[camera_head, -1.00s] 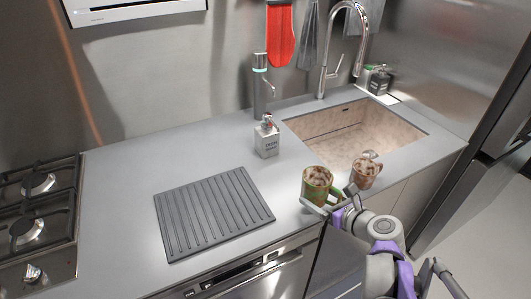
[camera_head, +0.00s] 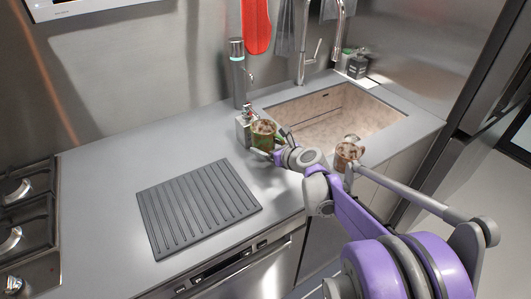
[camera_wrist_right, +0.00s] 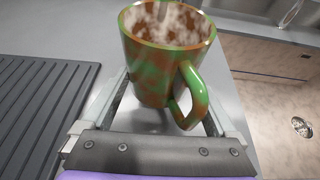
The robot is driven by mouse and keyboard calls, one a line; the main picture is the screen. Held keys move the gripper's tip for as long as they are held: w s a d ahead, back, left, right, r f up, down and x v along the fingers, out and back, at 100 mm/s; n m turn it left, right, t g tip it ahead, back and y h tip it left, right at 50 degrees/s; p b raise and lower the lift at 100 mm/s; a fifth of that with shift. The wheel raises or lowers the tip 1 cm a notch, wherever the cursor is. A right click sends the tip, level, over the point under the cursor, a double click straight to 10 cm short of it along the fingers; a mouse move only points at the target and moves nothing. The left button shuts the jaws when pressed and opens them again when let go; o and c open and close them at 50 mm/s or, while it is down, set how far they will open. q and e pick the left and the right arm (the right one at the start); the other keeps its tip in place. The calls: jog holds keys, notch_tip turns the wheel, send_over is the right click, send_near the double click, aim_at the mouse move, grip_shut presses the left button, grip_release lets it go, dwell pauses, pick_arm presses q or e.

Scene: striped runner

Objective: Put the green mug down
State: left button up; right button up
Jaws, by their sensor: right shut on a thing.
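The green mug (camera_head: 263,133), patterned green and brown, is upright in my right gripper (camera_head: 273,152). In the right wrist view the green mug (camera_wrist_right: 160,75) sits between the two fingers, with its green handle pointing toward the palm and slightly right. The gripper is shut on it. The mug is over the counter just left of the sink's near-left corner; I cannot tell whether its base touches the counter. My left gripper is not in view.
A white soap bottle (camera_head: 242,131) stands right behind the mug. A second speckled mug (camera_head: 347,151) is at the sink's (camera_head: 335,115) front rim, partly behind my arm. A ridged dark mat (camera_head: 198,210) lies left. Bare counter (camera_head: 150,160) surrounds the mat.

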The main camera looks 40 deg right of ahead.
jog(key=shift+w, duration=0.35)
jog(key=shift+w+f, duration=0.2)
jog(key=shift+f, duration=1.55)
jog(key=shift+f, duration=0.1)
jog(key=o, duration=1.3)
jog(key=shift+b, duration=0.3)
jog(key=shift+r, duration=0.2)
jog(key=p+v, duration=0.1)
jog(key=v, duration=1.1)
jog(key=shift+s+f, duration=0.1)
